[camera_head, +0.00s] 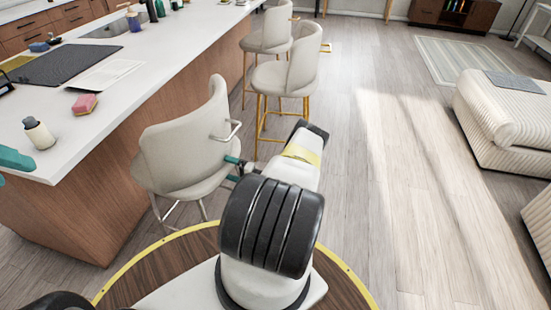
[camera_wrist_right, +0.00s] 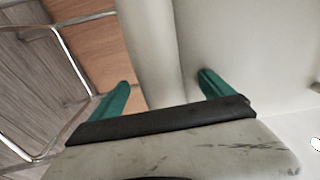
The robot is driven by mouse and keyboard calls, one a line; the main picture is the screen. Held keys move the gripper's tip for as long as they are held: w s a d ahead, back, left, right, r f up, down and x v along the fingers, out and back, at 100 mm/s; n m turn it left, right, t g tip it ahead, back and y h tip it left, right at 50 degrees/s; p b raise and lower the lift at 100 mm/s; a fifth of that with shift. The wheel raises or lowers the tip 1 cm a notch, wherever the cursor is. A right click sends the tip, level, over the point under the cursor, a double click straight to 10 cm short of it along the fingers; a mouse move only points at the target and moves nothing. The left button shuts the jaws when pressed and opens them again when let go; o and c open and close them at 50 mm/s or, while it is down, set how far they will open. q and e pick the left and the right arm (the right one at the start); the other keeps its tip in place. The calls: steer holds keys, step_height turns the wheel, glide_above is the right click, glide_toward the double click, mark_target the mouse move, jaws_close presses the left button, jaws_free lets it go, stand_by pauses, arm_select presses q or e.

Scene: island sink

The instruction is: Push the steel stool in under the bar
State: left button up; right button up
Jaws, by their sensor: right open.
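The steel stool (camera_head: 187,150) is the nearest stool, cream with a curved back, a metal back handle and chrome legs. It stands beside the near end of the bar (camera_head: 75,205), its seat close to the wooden side panel. My right gripper (camera_head: 236,168) is open at the stool's right side, by the seat and back. In the right wrist view its two teal fingers (camera_wrist_right: 163,92) are apart in front of the cream stool (camera_wrist_right: 151,45), with chrome legs at left. I cannot tell if they touch it. Only a teal tip of my left gripper (camera_head: 14,159) shows.
Two cream stools with gold legs (camera_head: 285,75) (camera_head: 270,35) stand farther along the bar. A cream sofa (camera_head: 500,125) is at right. The floor between is clear.

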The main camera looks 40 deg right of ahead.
steer(key=shift+d+r, duration=0.1)
stand_by(0.3)
steer(key=shift+s+d, duration=0.25)
steer(key=shift+s, duration=0.05)
steer(key=v, duration=1.1)
steer(key=shift+s, duration=0.1)
